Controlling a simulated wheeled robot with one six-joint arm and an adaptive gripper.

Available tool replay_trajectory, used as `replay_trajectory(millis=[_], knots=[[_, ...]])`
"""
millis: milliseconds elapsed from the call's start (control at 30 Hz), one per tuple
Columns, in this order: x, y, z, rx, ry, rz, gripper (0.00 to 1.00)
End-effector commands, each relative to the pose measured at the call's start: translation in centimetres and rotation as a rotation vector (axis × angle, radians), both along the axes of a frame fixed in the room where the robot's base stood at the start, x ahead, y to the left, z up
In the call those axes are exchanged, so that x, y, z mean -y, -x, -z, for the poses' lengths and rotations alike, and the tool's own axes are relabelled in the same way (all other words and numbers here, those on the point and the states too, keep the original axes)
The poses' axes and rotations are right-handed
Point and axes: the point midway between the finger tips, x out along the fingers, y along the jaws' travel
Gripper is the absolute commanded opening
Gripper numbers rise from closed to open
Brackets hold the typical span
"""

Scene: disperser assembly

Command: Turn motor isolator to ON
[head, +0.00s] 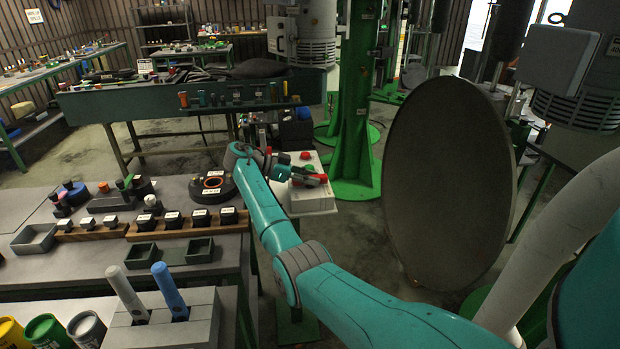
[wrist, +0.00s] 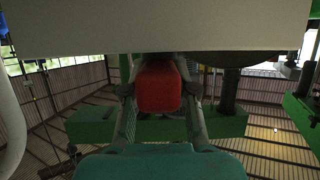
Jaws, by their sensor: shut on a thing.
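The motor isolator is likely the pale box (head: 318,203) beside the green column in the head view; its pale face (wrist: 160,30) fills the top of the wrist view. A red handle (wrist: 158,88) stands out from that face. My gripper (wrist: 160,95) is shut on the red handle, one finger on each side of it. In the head view my gripper (head: 312,178) is at the box, small and partly covered by my wrist. No ON or OFF marking can be read, so I cannot tell the switch position.
A green column (head: 352,110) stands right behind the box. A large dark disc (head: 448,185) stands to the right. A grey bench (head: 90,250) with trays, labelled blocks and tools is at left. A dark green bench (head: 180,103) stands behind it.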

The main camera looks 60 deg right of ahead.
Motion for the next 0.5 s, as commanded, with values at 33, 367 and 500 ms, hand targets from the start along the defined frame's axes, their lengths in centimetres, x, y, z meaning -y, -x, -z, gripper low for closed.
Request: replay_trajectory(millis=[33, 367, 500], knots=[[-0.02, -0.03, 0.03, 0.0, -0.001, 0.005, 0.0], [-0.06, 0.0, 0.09, 0.001, -0.002, 0.013, 0.0], [-0.05, 0.0, 0.11, 0.0, -0.003, 0.012, 0.34]])
